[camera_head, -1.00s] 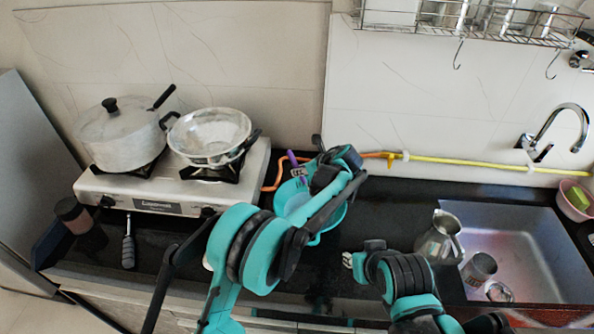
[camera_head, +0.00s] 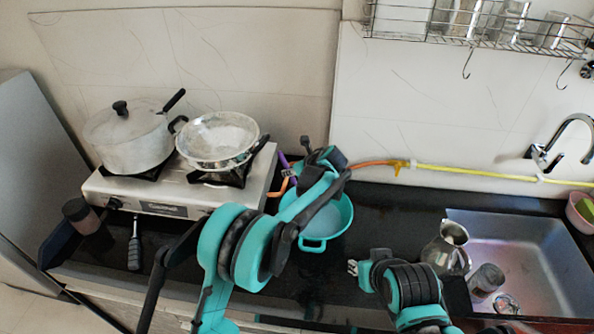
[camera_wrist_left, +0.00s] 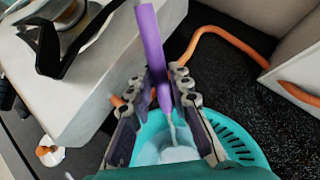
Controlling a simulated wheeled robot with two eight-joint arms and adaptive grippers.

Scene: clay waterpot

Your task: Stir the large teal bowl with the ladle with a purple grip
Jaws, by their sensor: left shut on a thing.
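The large teal bowl (camera_head: 330,228) stands on the black counter to the right of the stove, partly hidden behind my left arm. It also shows in the left wrist view (camera_wrist_left: 240,143). The ladle with a purple grip (camera_wrist_left: 151,40) is held between the fingers of my left gripper (camera_wrist_left: 160,92), which is shut on the grip. Its lower end reaches down over the bowl's inside; I cannot tell if it touches the bottom. In the head view the left gripper (camera_head: 290,178) is at the bowl's back left. My right gripper (camera_head: 354,267) hovers over the counter, right of the bowl; its finger opening is unclear.
The stove (camera_head: 180,195) carries a lidded pot (camera_head: 130,140) and a wok-like pan (camera_head: 218,142). An orange-yellow hose (camera_head: 450,171) runs along the wall. A metal jug (camera_head: 447,250) stands beside the sink (camera_head: 530,260).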

